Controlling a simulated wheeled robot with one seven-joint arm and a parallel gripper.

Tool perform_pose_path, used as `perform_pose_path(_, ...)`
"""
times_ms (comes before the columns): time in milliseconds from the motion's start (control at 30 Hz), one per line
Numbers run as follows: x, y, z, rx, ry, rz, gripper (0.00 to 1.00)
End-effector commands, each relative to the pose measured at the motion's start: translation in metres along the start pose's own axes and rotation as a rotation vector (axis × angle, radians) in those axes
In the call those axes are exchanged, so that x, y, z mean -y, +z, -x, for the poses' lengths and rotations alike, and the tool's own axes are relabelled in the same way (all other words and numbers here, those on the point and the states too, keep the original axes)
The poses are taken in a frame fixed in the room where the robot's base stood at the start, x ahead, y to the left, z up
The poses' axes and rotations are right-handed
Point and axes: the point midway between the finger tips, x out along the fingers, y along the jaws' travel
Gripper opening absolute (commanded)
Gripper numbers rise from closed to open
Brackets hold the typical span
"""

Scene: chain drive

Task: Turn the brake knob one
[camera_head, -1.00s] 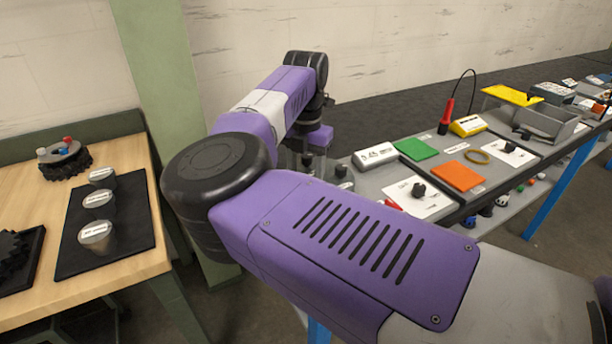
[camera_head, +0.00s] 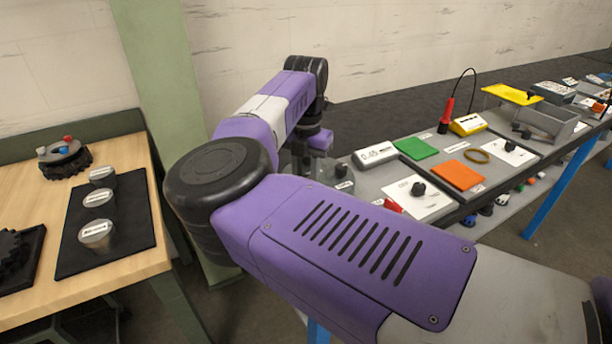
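A black knob (camera_head: 418,189) stands on a white plate (camera_head: 432,207) near the front of the grey bench. A second black knob (camera_head: 510,146) stands on another white plate further right. A third dark knob (camera_head: 341,170) tops a grey block beside my gripper. I cannot read which one is the brake knob. My gripper (camera_head: 303,166) points down at the bench's left end, left of the dark knob. It is small and partly hidden behind my arm, so its fingers and any contact are unclear.
The bench also holds a white display box (camera_head: 375,156), a green pad (camera_head: 416,148), an orange pad (camera_head: 458,175), a tan ring (camera_head: 477,156) and a yellow box (camera_head: 468,125). A wooden table (camera_head: 128,155) with labelled cylinders stands left. My arm hides the bench's near left part.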

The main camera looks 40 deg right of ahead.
Motion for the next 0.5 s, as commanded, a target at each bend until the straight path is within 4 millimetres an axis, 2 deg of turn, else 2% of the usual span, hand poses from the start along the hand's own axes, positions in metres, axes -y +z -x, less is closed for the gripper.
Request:
perform_pose_path(267,0.0000,0.0003,0.0011,0.000,-0.001,0.145,0.00)
perform_pose_path(500,-0.0001,0.0001,0.0011,0.000,0.000,0.360,0.00)
